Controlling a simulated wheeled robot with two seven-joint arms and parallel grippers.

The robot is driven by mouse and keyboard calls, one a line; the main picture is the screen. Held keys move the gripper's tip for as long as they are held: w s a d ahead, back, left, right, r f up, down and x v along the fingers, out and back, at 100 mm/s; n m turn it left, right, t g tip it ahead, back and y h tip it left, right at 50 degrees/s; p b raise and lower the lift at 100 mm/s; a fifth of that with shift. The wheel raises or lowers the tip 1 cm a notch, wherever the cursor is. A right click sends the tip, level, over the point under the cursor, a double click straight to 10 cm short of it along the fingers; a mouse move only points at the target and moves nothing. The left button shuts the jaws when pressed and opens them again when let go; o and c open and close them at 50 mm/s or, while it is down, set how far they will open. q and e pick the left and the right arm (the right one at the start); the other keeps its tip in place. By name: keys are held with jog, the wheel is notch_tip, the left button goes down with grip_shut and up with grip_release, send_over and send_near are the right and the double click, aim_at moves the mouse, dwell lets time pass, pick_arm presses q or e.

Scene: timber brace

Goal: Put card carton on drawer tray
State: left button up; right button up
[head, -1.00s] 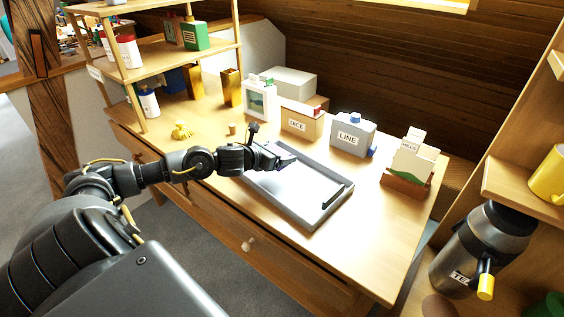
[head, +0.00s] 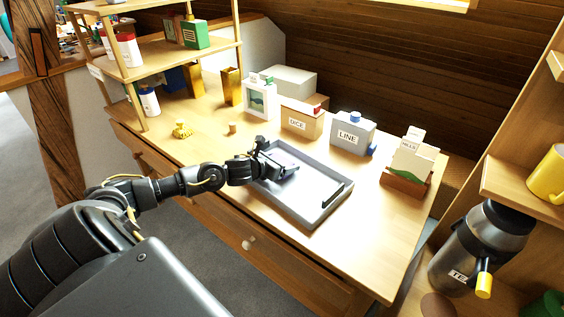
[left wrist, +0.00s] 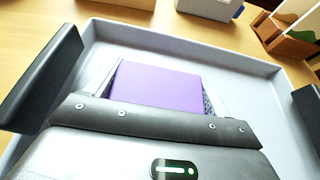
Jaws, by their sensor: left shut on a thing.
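The drawer tray (head: 312,222) is a shallow grey tray with dark handles, lying on the wooden desk. It also fills much of the left wrist view (left wrist: 140,37). My left gripper (head: 284,168) is over the tray's left end in the head view. In the left wrist view, its fingers (left wrist: 158,90) are shut on a flat purple box, which I take as the card carton (left wrist: 155,84). The carton is inside the tray's outline; I cannot tell whether it touches the tray floor. In the head view the gripper mostly hides it. My right gripper is not in view.
Behind the tray stand a DICE box (head: 301,122), a grey LINE box (head: 352,134) and a wooden card holder (head: 405,180). A small yellow object (head: 182,130) and a cork-like piece (head: 232,128) lie left of the tray. The desk's front right is clear.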

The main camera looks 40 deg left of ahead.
pick_arm(q)
jog(key=shift+f, duration=0.1)
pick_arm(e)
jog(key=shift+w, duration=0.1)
pick_arm(q)
jog(key=o, duration=0.9)
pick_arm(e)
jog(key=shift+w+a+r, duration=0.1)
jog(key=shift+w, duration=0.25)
